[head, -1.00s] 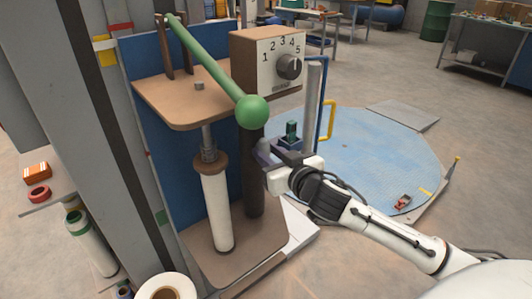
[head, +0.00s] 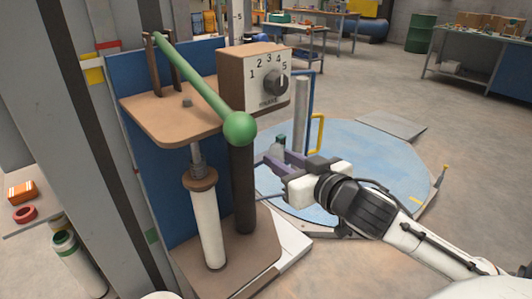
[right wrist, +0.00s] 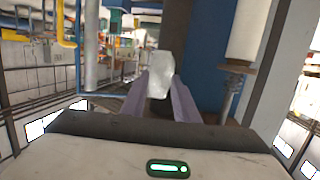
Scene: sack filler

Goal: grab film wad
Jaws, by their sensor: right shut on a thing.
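My right gripper (head: 268,160) has purple fingers and is just right of the dark upright post in the head view. In the right wrist view my right gripper (right wrist: 159,95) is shut on a pale, whitish film wad (right wrist: 160,72), which sticks up between the fingertips. A dark post stands behind the wad there. In the head view I cannot make out the wad at the fingertips. My left gripper is in neither view.
The press has a green lever with a ball knob (head: 239,127), a numbered dial box (head: 255,78), a brown shelf (head: 170,122) and a white roll (head: 208,228). A blue round turntable (head: 370,165) lies behind my right arm. Open floor lies to the right.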

